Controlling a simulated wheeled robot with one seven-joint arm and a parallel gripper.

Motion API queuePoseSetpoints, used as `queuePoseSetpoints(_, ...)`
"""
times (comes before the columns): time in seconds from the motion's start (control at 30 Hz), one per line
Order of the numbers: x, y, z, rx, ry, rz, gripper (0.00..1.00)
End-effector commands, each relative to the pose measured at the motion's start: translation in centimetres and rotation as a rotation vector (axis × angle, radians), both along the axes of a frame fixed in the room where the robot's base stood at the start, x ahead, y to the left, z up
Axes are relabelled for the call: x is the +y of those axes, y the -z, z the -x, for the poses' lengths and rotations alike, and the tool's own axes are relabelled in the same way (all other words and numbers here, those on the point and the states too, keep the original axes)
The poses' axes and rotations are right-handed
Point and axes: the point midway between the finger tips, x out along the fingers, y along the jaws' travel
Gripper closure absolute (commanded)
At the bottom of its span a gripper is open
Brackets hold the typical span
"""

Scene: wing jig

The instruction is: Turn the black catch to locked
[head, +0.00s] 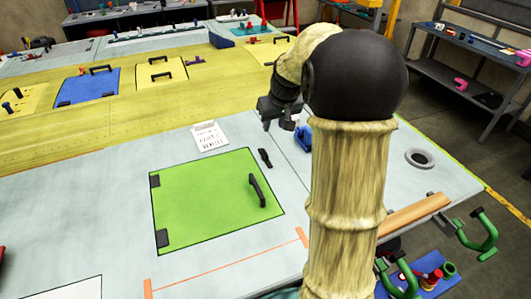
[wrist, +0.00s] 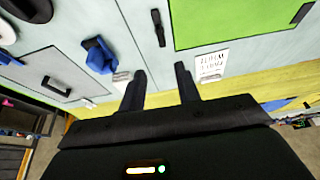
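The black catch (head: 265,157) is a small dark bar on the pale surface, just outside the right edge of the green panel (head: 205,205). It lies roughly parallel to that edge and does not visibly overlap the panel. In the wrist view the catch (wrist: 158,27) shows beyond the fingertips, about between them. My gripper (head: 279,122) hangs above the surface, behind the catch in the head view, apart from it. In the wrist view its two fingers (wrist: 159,78) are spread with nothing between them. Any lock marking by the catch cannot be made out.
The green panel has a black handle (head: 257,190). A printed card (head: 209,138) lies behind the panel. A blue object (head: 303,138) stands right of the catch, partly hidden by my arm.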

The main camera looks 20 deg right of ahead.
Motion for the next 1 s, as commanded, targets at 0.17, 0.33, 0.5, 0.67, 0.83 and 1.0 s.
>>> queuePoseSetpoints(0.17,0.1,0.0,0.0,0.000,0.000,0.000,0.67)
queuePoseSetpoints(0.33,0.1,0.2,-0.1,0.001,0.000,-0.001,0.67)
queuePoseSetpoints(0.5,0.1,1.5,-0.6,0.004,-0.001,-0.002,0.67)
queuePoseSetpoints(0.67,0.1,3.9,-1.5,0.007,-0.001,-0.003,0.67)
queuePoseSetpoints(0.83,0.1,6.6,-2.7,0.005,0.000,-0.002,0.67)
queuePoseSetpoints(1.0,0.1,9.1,-3.7,0.004,0.000,-0.002,0.67)
